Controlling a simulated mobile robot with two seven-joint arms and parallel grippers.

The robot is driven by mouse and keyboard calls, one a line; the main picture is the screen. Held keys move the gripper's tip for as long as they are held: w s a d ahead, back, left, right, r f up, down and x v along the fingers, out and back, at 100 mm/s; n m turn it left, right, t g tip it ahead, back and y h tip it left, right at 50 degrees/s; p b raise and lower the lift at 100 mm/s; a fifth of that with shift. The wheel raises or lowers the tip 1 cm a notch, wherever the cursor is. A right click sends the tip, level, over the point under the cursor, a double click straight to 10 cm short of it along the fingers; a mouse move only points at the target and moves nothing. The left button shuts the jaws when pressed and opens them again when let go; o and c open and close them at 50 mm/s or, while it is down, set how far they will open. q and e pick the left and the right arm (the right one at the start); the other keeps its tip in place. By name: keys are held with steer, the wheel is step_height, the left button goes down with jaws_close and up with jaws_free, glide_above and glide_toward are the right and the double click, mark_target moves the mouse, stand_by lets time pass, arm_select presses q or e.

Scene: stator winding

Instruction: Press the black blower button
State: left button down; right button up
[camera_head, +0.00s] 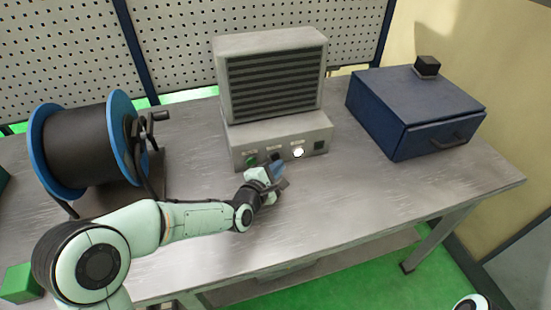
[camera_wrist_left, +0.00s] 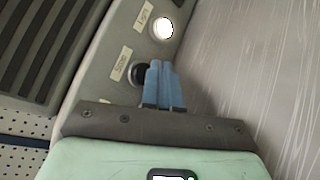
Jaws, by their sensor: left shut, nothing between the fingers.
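The black blower button (camera_wrist_left: 137,73) shows in the left wrist view on the front panel of the grey control box (camera_head: 240,142), beside a small label. My left gripper (camera_head: 277,168) is in front of this panel in the head view and covers most of the button there. Its blue fingers (camera_wrist_left: 159,68) are shut together with nothing between them. In the left wrist view the fingertips overlap the button's right edge; I cannot tell whether they touch it. My right gripper is not in view.
A lit white button (camera_head: 298,153) and a green button (camera_head: 251,161) flank the gripper on the panel. A blue-flanged black spool (camera_head: 88,145) stands left on the table. A dark blue drawer box (camera_head: 415,110) stands right. The table's front right is clear.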

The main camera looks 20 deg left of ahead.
arm_select(q)
steer(key=shift+s+d+b, duration=0.35)
steer(key=shift+s+d, duration=0.35)
steer(key=shift+s, duration=0.3)
steer(key=shift+s+d+b, duration=0.3)
steer(key=shift+s+d, duration=0.4)
steer(key=shift+s, duration=0.4)
